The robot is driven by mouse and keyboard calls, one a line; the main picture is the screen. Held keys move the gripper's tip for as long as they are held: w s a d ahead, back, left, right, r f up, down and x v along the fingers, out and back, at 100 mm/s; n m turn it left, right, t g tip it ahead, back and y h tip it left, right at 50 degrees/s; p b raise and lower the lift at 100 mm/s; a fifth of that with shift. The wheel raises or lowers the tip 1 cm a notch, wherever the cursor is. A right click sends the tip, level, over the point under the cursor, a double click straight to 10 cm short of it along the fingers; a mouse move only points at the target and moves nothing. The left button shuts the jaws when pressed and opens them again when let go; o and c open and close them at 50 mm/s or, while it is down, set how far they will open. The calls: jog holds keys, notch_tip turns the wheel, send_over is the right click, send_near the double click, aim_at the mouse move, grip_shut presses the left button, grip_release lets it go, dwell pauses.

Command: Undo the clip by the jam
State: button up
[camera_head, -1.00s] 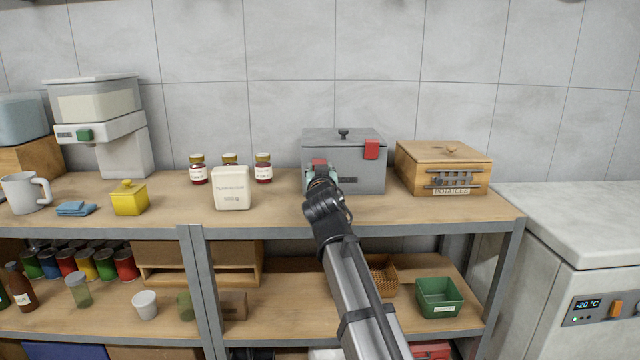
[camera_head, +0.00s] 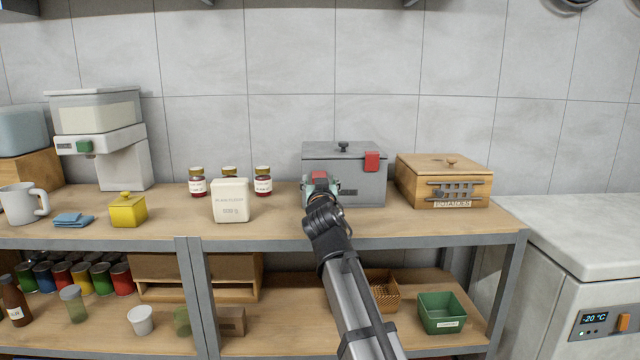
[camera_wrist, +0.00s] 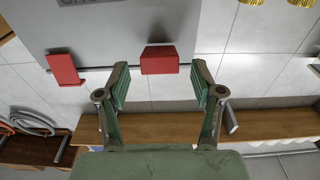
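A grey metal box (camera_head: 365,190) with a dark lid knob stands on the shelf top. It has two red clips on its front edge. The clip nearer the jam (camera_head: 319,176) is partly hidden by my gripper (camera_head: 320,190) in the head view. In the wrist view this clip (camera_wrist: 160,61) lies centred between and just beyond the fingertips of my gripper (camera_wrist: 160,78), which is open. The fingers do not visibly touch it. The other red clip (camera_head: 372,161) hangs flat at the right; it also shows in the wrist view (camera_wrist: 63,68). Jam jars (camera_head: 263,182) stand left of the box.
A white flour packet (camera_head: 231,201) stands in front of the jars, left of my gripper. A wooden potato box (camera_head: 440,182) stands close to the right of the grey box. The shelf's front edge (camera_head: 430,236) runs below my arm.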

jog(key=shift+s, duration=0.1)
jog(key=s+d+f, duration=0.1)
jog(key=s, duration=1)
jog(key=shift+s+d, duration=0.3)
jog(key=shift+s, duration=0.05)
